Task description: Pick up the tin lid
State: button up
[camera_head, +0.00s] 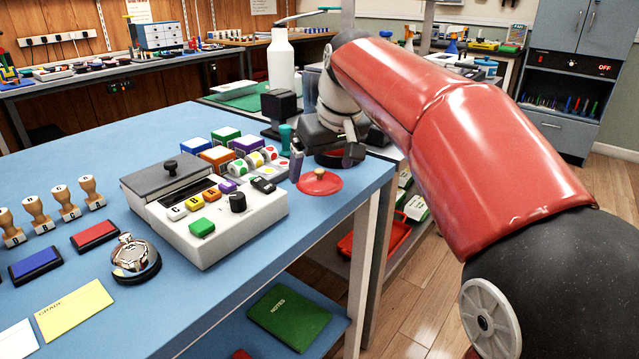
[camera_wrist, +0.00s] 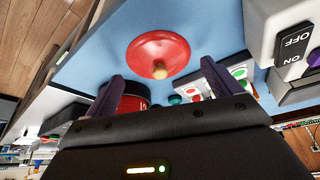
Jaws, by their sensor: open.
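The tin lid (camera_head: 313,187) is a round red disc with a small wooden knob, lying on the blue table near its right edge. In the wrist view the lid (camera_wrist: 158,48) is ahead of the fingertips, roughly centred between them. My gripper (camera_head: 323,167) is open and empty, just behind the lid and a little above the table. Its two fingers (camera_wrist: 162,82) stand apart in the wrist view, and nothing is between their tips. A red and dark tin (camera_wrist: 133,103) shows partly behind the left finger there; my gripper hides much of it in the head view.
Left of the lid stands a white grading device (camera_head: 245,215) with coloured buttons. Sticker rolls (camera_head: 262,160) and coloured boxes (camera_head: 217,158) crowd close behind it. A white bottle (camera_head: 281,62) stands beyond my gripper. The table's right edge is close; bare blue surface lies in front of the lid.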

aim_at(320, 177)
jog(key=shift+x, duration=1)
jog(key=c, duration=1)
jog(key=shift+s, duration=0.1)
jog(key=c, duration=0.3)
jog(key=shift+f, duration=0.1)
jog(key=shift+c, duration=0.3)
